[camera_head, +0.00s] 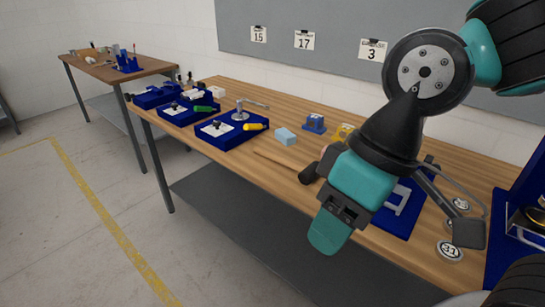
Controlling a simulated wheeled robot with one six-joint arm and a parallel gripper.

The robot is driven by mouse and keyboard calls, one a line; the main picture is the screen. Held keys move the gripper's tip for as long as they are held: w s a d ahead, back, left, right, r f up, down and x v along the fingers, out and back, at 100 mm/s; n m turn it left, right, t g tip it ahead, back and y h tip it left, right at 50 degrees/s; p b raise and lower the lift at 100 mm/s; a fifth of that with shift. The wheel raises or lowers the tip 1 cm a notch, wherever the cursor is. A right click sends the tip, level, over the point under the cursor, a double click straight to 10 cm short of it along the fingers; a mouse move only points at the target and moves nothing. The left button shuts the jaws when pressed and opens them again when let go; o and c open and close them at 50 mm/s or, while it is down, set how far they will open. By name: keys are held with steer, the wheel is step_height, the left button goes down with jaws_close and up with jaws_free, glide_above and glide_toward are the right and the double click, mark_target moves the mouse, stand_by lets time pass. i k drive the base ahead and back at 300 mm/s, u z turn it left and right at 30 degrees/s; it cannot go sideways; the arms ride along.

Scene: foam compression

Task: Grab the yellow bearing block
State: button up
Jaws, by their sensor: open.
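The yellow bearing block (343,131) lies on the wooden workbench, toward the middle of its back half. Only part of it shows, because my arm covers its right side. My gripper (388,202) hangs over the front half of the bench, in front of and to the right of the block. Its jaws are spread wide, with a dark pad at the lower right, and I see nothing held between them. The block is apart from the visible jaw parts.
A blue block (314,122) and a light-blue foam block (285,136) sit left of the yellow block. A wooden stick (275,160) lies in front. Blue trays (232,137) line the left end. A blue tray (400,220) lies partly under my arm, near numbered discs (450,251).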

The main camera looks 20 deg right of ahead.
mark_target(345, 128)
steer(key=u, duration=0.9)
steer(key=i, duration=1)
steer(key=z, duration=0.8)
steer(key=i, duration=0.6)
steer(key=z, duration=1.15)
steer(key=i, duration=0.5)
steer(key=z, duration=0.45)
